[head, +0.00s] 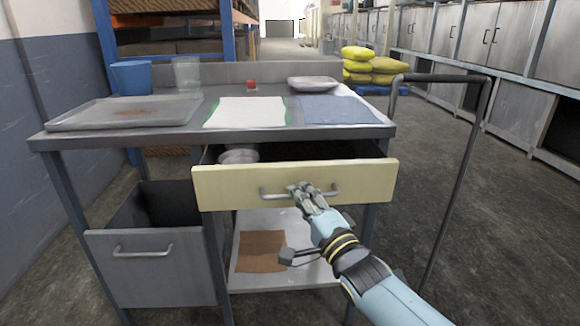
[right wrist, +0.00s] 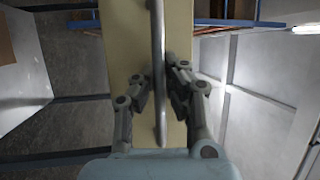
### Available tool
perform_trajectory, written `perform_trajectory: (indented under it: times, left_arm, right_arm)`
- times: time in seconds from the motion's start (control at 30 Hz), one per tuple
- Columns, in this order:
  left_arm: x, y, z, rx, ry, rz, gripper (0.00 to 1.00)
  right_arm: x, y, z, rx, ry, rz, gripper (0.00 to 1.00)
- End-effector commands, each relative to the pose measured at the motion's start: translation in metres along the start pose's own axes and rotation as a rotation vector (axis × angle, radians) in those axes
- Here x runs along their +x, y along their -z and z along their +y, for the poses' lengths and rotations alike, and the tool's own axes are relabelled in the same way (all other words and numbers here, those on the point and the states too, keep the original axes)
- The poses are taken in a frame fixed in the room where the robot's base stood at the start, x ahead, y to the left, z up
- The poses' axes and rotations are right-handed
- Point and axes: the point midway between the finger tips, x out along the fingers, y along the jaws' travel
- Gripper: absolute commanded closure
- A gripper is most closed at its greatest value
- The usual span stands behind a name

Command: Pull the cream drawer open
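The cream drawer (head: 230,191) sits under the steel worktop and stands partly open, its dark inside showing behind the front. A round clear bowl (head: 238,156) sits inside it at the left. The drawer's grey bar handle (head: 272,195) runs across the front. My right gripper (head: 305,191) is at the handle's middle to right part. In the right wrist view its fingers (right wrist: 158,88) lie close on both sides of the handle (right wrist: 158,40) and look shut on it. The exact contact of the left-hand finger is hard to tell. My left gripper is not in view.
The worktop holds a tray (head: 125,112), a blue bucket (head: 131,78), a clear container (head: 187,74), a white cloth (head: 245,112), a blue cloth (head: 337,110) and a pan (head: 314,83). A grey bin (head: 155,265) is open at lower left.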

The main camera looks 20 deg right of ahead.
Motion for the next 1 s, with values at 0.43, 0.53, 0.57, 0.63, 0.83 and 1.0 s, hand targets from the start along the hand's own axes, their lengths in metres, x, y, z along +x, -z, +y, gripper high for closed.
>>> perform_trajectory:
  times: [0.43, 0.53, 0.57, 0.63, 0.83, 1.0]
  left_arm:
    - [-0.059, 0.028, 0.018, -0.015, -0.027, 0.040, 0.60]
    - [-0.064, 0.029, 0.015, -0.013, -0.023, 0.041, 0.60]
    - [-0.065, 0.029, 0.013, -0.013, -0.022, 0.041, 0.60]
    - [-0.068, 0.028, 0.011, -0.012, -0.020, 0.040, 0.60]
    - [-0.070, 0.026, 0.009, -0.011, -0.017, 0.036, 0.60]
    - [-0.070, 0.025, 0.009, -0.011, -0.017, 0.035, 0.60]
  right_arm:
    - [-0.096, -0.040, -0.022, -0.002, -0.007, -0.001, 1.00]
    - [-0.109, -0.045, -0.023, -0.001, -0.008, -0.001, 1.00]
    - [-0.112, -0.046, -0.024, -0.002, -0.007, -0.001, 1.00]
    - [-0.118, -0.049, -0.024, -0.002, -0.007, -0.001, 1.00]
    - [-0.127, -0.052, -0.025, -0.003, -0.006, -0.001, 1.00]
    - [-0.128, -0.053, -0.024, -0.003, -0.007, -0.001, 1.00]
